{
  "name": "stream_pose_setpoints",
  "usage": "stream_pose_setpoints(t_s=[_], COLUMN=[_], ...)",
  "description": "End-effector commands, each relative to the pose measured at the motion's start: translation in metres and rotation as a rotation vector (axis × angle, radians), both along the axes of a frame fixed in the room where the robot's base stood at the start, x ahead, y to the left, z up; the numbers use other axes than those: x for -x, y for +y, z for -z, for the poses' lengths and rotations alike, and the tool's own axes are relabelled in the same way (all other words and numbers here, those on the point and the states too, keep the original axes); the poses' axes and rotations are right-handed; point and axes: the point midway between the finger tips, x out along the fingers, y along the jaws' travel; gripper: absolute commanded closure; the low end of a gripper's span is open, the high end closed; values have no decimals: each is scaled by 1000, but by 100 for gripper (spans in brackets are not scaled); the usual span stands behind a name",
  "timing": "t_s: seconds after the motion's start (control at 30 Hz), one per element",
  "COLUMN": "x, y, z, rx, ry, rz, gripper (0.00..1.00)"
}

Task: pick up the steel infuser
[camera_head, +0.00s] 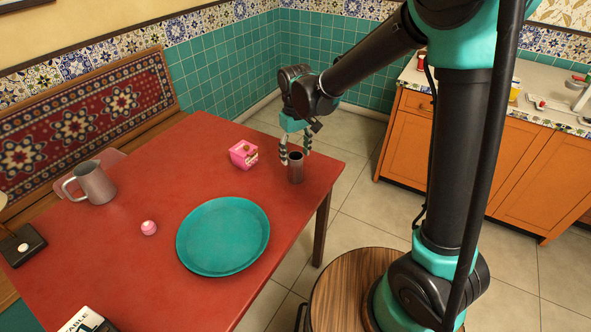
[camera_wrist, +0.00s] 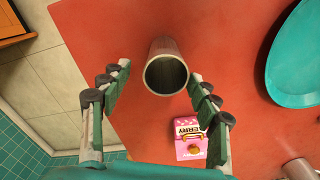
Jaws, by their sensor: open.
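The steel infuser (camera_head: 296,168) is a grey metal cylinder, open at the top, standing upright near the right corner of the red table. In the wrist view its round mouth (camera_wrist: 166,74) faces the camera and its inside is dark. My gripper (camera_head: 295,150) is open and points down at the infuser. In the wrist view the fingers of my gripper (camera_wrist: 160,88) are spread, one to each side and slightly below the cylinder. I see no contact, and nothing is held.
A pink carton (camera_head: 243,154) stands close by; it also shows in the wrist view (camera_wrist: 190,140). A teal plate (camera_head: 223,237), a pink ball-shaped item (camera_head: 149,228) and a metal mug (camera_head: 93,182) are on the red table (camera_head: 180,290). The table edge is close to the infuser.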

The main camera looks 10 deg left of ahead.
Motion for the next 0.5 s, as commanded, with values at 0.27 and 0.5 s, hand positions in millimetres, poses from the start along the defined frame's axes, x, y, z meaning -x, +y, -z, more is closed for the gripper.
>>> stream_pose_setpoints(t_s=[0.27,0.5], x=[9,9], y=[-2,-2], z=[33,51], rx=[0,0], ry=[0,0], rz=[0,0], gripper=[38,38])
